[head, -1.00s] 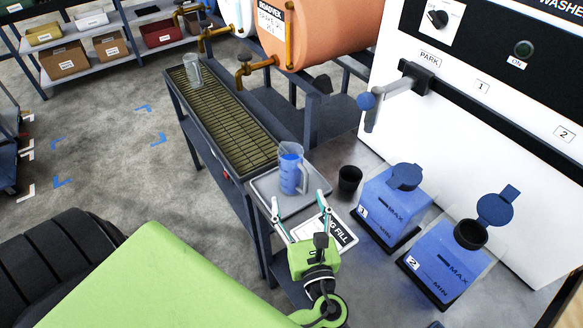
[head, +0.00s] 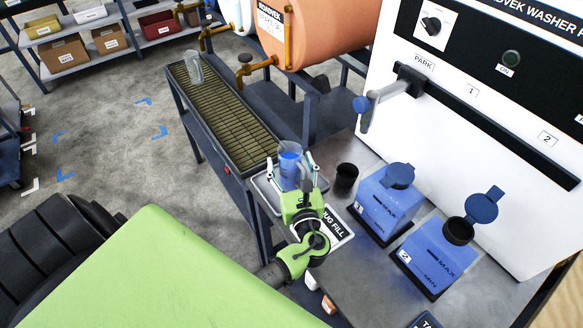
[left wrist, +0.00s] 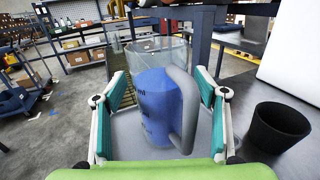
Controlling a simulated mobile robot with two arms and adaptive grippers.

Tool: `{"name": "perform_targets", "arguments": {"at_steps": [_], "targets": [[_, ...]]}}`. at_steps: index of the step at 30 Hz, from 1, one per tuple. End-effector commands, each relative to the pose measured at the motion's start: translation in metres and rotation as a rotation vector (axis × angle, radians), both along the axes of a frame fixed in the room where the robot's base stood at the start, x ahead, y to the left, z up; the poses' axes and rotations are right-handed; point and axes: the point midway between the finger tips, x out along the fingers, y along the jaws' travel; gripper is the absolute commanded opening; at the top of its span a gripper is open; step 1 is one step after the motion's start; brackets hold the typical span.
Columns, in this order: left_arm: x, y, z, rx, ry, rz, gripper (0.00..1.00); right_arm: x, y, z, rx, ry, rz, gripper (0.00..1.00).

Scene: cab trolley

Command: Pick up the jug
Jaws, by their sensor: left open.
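The jug (head: 290,160) is a clear pitcher part filled with blue liquid. It stands upright on a grey tray (head: 268,190) at the near end of the bench. In the left wrist view the jug (left wrist: 155,105) is straight ahead, its grey handle on the right side. My left gripper (head: 291,172) is open, with one finger on each side of the jug. In the left wrist view the fingers of the gripper (left wrist: 163,95) show gaps to the jug, the right one close to the handle. My right gripper is out of view.
A dark cup (head: 346,177) stands right of the jug. Two blue containers (head: 386,205), (head: 438,258) stand farther right by the white washer panel (head: 480,110). A clear beaker (head: 193,67) stands on the far grate (head: 222,105). An orange tank (head: 320,35) with taps is behind.

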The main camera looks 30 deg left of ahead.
Motion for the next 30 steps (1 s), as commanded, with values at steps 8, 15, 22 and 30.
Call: {"name": "perform_targets", "arguments": {"at_steps": [8, 15, 22, 30], "targets": [[0.000, 0.000, -0.001, -0.001, 0.001, -0.001, 0.37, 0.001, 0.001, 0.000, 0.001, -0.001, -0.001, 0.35], [0.000, 0.000, 0.001, 0.001, -0.002, -0.001, 0.22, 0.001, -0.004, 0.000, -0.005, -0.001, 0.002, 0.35], [0.000, -0.001, 0.002, 0.001, -0.002, 0.000, 0.22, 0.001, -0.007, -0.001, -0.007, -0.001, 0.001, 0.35], [0.000, -0.001, 0.023, -0.002, -0.006, 0.000, 0.22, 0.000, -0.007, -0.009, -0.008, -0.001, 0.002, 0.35]]}}
